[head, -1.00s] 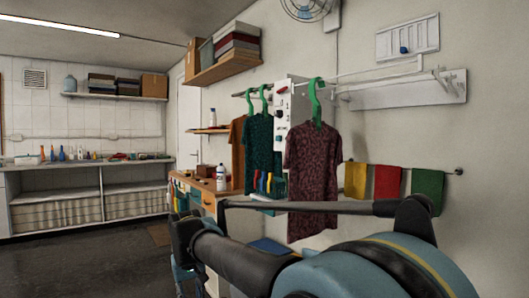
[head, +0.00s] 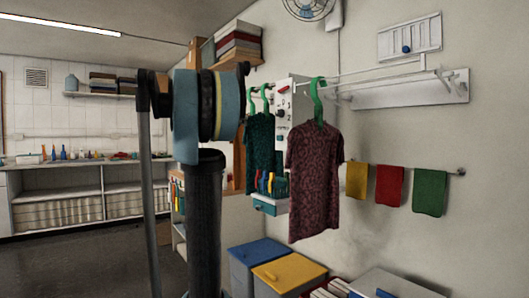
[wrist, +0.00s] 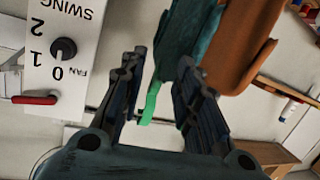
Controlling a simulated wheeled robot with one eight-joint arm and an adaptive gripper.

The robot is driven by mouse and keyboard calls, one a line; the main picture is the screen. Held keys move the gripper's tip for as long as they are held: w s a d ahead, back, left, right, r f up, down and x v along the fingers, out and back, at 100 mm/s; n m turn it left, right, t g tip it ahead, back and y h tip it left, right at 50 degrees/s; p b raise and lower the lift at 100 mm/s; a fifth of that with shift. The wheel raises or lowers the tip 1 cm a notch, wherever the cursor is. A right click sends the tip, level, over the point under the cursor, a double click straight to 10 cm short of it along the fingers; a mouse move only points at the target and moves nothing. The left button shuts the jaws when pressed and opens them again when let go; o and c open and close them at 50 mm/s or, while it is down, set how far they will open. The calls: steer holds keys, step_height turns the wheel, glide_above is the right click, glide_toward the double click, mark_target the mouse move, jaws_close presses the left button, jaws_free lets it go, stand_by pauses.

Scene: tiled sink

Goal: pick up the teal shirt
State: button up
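The teal shirt (head: 260,142) hangs on a green hanger (head: 266,100) left of the maroon shirt in the head view. In the wrist view the teal shirt (wrist: 195,32) is at the top, with its green hanger (wrist: 150,103) showing in the gap between my fingers. My gripper (wrist: 160,62) is open, one finger on each side of that gap. I cannot tell whether either finger touches the hanger or cloth. My gripper cannot be made out in the head view, where my arm stands upright left of the shirts.
A white control panel (wrist: 62,45) with a black knob is close on the left in the wrist view. Bins with blue and yellow lids (head: 290,272) stand below.

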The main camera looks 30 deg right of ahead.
steer(key=w+d+r+m+h, duration=0.1)
steer(key=w+d+r+h, duration=0.15)
steer(key=w+r, duration=0.45)
glide_toward(266, 111)
steer(key=shift+t, duration=0.4)
steer(key=d+r, duration=0.1)
steer(key=w+d+r, duration=0.1)
steer(key=d, duration=0.1)
steer(key=d+r, duration=0.1)
steer(key=shift+w+d+r, duration=0.1)
steer(key=shift+w+d, duration=0.2)
steer(key=shift+w, duration=0.05)
steer(key=shift+s+x, duration=0.15)
steer(key=shift+x, duration=1.25)
steer(key=shift+s+x, duration=0.1)
steer(key=shift+x, duration=1.3)
steer(key=shift+c, duration=0.2)
